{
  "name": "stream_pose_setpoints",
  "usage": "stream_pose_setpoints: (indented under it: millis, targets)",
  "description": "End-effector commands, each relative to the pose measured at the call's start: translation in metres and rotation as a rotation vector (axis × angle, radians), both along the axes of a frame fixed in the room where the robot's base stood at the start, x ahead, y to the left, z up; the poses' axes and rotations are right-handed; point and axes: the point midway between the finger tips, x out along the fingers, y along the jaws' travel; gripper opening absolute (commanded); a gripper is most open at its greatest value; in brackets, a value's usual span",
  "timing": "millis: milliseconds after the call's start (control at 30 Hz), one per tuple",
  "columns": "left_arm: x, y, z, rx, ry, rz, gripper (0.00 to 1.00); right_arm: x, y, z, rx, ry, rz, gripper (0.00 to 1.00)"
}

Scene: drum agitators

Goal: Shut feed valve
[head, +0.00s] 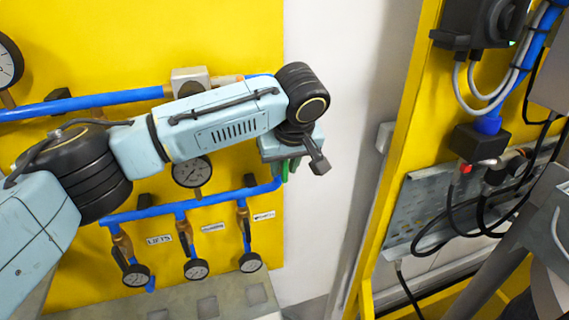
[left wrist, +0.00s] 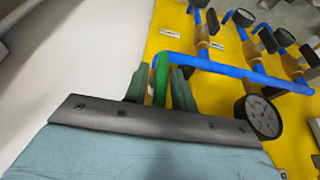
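A green handle (head: 285,172), which looks like the feed valve's, shows at the right end of the lower blue pipe (head: 190,204) in the head view. My left gripper (head: 291,162) is at this handle and partly hides it. In the left wrist view the green handle (left wrist: 161,80) stands between the two grey-green fingers of my left gripper (left wrist: 159,90). The fingers are close on both sides of it, with a thin gap seeming to show on the left. I cannot tell whether they grip it. My right gripper is not in view.
A round gauge (head: 192,171) sits just left of the handle, and several small gauges hang below the pipe on the yellow panel (head: 110,285). A white wall (head: 335,110) lies right of the panel. Farther right stands a yellow frame (head: 398,150) with black cables and boxes.

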Motion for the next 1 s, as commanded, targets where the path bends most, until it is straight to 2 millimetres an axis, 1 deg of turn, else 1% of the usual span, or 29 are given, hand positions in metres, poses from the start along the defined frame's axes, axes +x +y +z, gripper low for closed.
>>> stream_pose_setpoints:
  millis: [33,167,200,367,467,800,1000]
  targets:
    - [0.0000,0.0001,0.0001,0.000,0.000,0.000,0.19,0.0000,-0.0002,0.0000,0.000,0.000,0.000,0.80]
    - [0.0000,0.0000,0.0003,0.000,0.000,0.000,0.02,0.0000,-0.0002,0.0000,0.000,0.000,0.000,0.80]
    - [0.0000,0.0000,0.0003,0.000,0.000,0.000,0.00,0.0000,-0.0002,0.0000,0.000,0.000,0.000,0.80]
    - [0.0000,-0.0004,0.0005,0.005,0.002,0.000,0.00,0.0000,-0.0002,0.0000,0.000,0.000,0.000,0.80]
    - [0.0006,-0.0012,0.0003,0.040,0.011,0.002,0.00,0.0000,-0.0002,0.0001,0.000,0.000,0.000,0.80]
    - [0.0011,-0.0034,0.0000,0.295,0.094,0.003,0.00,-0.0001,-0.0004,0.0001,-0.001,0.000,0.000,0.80]
    - [0.0015,-0.0036,-0.0001,0.412,0.132,0.004,0.00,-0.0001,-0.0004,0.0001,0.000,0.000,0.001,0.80]
